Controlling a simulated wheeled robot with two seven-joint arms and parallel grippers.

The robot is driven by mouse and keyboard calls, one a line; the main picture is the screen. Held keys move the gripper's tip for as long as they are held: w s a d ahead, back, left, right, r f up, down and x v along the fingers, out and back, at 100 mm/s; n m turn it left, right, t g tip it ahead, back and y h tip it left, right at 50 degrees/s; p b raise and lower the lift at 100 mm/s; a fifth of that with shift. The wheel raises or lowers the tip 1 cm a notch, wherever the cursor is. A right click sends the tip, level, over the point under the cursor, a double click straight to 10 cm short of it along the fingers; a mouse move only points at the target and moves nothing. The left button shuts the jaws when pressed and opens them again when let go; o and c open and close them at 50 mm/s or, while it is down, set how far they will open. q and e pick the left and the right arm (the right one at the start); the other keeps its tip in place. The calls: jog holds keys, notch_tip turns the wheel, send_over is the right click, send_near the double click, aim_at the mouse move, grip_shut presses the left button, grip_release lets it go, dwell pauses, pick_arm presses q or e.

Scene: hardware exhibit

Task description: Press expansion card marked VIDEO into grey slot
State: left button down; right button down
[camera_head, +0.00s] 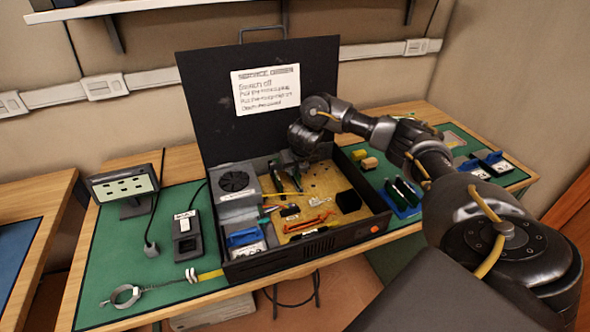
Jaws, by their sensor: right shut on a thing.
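My right gripper (287,167) reaches over the open black case (300,258) and points down at the board (330,190) inside it. It is shut on a thin dark card (291,183) with greenish edges, largely covered by the fingers. No VIDEO marking can be read on it. The card is upright over the left rear part of the board; I cannot tell whether it touches a slot. A small greyish-white piece (290,210), perhaps the grey slot, lies just in front of it. An orange slot-like part (310,223) lies further forward. My left gripper is not in view.
The raised lid (220,130) with a paper sign stands behind the gripper. A fan unit (238,183) and a blue-handled part (244,237) fill the case's left side. A black block (348,201) stands on the board. A blue rack (407,212) with dark cards stands right.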

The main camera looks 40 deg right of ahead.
jog(key=shift+f+b, duration=0.8)
jog(key=shift+f, duration=0.3)
dwell(0.4)
jog(key=shift+f, duration=0.1)
dwell(1.0)
jog(key=c, duration=1.5)
grip_release()
jog(key=shift+o, duration=0.3)
jog(key=shift+o, duration=1.3)
jog(key=shift+r+p, duration=0.7)
jog(key=shift+p, duration=0.1)
jog(key=shift+r+p, duration=2.6)
jog(key=shift+r, duration=0.35)
